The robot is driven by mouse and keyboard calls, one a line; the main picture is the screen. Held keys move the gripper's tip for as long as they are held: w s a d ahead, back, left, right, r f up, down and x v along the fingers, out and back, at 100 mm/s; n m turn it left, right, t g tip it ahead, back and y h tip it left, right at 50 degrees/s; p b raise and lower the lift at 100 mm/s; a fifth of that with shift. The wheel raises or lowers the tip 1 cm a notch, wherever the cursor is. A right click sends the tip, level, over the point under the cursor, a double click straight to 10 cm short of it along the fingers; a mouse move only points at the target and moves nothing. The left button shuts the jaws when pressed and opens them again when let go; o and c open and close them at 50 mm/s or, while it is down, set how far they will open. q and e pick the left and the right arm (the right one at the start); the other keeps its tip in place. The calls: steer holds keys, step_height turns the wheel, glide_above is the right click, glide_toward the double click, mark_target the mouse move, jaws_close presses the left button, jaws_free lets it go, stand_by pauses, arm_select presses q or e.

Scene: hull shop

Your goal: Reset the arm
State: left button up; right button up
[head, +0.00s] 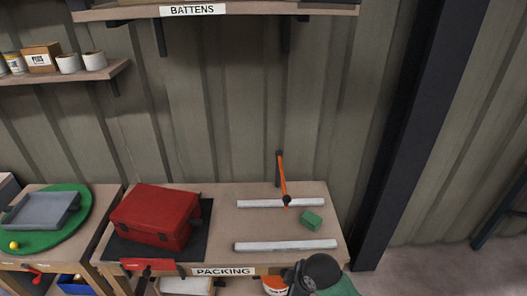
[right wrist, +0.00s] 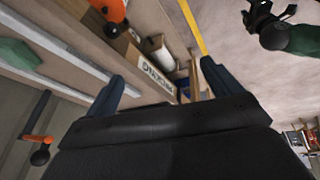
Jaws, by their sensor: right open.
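My right gripper (right wrist: 162,70) shows in the right wrist view with its two dark blue fingers spread well apart. Nothing is between the fingers, though the bench front and its shelf show behind the gap. The dark body of the gripper fills the lower middle of that view. The task names no object.
The packing bench (head: 215,240) holds a red case (head: 155,215), pale bars (head: 285,246), a green block (head: 312,219) and an orange-handled tool (head: 283,180). A dark post (head: 405,130) stands right. Floor (head: 425,270) is clear rightward.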

steer(key=s+d+f+m+h, duration=0.2)
steer(key=s+d+m+h, duration=0.1)
steer(key=s+d+m, duration=1.05)
step_height(320, 180, down, 19)
steer(key=a+n, duration=0.1)
arm_select(q)
steer(key=shift+s+d+f, duration=0.15)
steer(key=shift+s, duration=0.5)
arm_select(e)
steer(key=s+f, duration=0.3)
steer(key=f, duration=0.9)
steer(key=s+a+f+g, duration=0.1)
steer(key=s+f, duration=0.3)
steer(key=f, duration=0.8)
steer(key=shift+s+a, duration=0.3)
steer(key=shift+f, duration=0.1)
